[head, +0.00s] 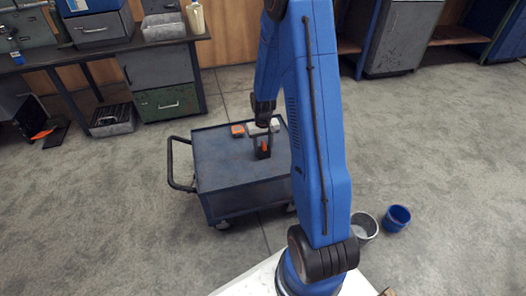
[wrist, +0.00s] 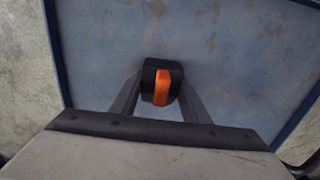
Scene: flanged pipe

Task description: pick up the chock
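The chock (wrist: 162,84) is a small black block with an orange band. In the head view it stands on the blue cart top (head: 225,172), below my gripper (head: 262,137). In the wrist view it lies between the two finger ends of my gripper (wrist: 161,92), one finger on each side. I see no clear gap between the fingers and the chock, but cannot tell whether they press on it. My gripper body hides the near part of the cart top in the wrist view.
An orange and dark item (head: 238,130) and a whitish item (head: 258,129) lie on the cart's far side. The cart's near part is bare. A grey bucket (head: 364,227) and a blue bucket (head: 397,218) stand on the floor at right. A workbench (head: 100,52) stands at back left.

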